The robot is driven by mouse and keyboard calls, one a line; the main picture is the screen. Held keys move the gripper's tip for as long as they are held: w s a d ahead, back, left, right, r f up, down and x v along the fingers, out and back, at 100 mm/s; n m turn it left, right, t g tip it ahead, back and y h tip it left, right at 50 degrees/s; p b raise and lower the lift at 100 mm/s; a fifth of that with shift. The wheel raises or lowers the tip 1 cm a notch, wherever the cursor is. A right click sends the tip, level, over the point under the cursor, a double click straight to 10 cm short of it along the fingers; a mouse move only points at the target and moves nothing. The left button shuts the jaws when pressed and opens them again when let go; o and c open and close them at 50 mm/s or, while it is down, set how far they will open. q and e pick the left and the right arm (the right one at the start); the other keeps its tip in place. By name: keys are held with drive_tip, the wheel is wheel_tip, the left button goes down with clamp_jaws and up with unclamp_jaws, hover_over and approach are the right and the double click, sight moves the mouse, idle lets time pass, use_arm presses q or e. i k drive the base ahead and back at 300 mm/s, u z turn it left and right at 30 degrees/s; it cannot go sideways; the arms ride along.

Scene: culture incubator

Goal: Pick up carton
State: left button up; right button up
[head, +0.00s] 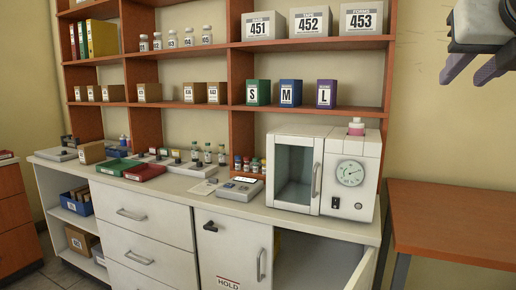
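Several cartons are in the head view, and I cannot tell which one the task means. A brown carton (92,153) sits on the left part of the counter. Small brown labelled cartons (149,92) stand on the middle shelf. White cartons 451 (262,26), 452 (310,21) and 453 (361,18) stand on the top shelf at right. Green S (258,92), blue M (290,92) and purple L (326,93) boxes stand below them. My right gripper (463,79) is at the top right, empty, its fingers apart, away from every carton. My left gripper is out of view.
A white incubator (367,153) with a glass door stands on the counter (255,212). A cabinet door (362,272) below it hangs open. An orange-brown table (450,215) at right has a clear top. Red and green trays, vials and a scale (240,190) occupy the counter.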

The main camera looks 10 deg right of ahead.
sight(147, 92)
drive_tip(key=u, duration=0.9)
drive_tip(key=i, duration=1.8)
drive_tip(key=u, duration=0.6)
drive_tip(key=i, duration=2.4)
drive_tip(key=z, duration=1.2)
drive_tip(key=i, duration=0.95)
drive_tip(key=z, duration=0.55)
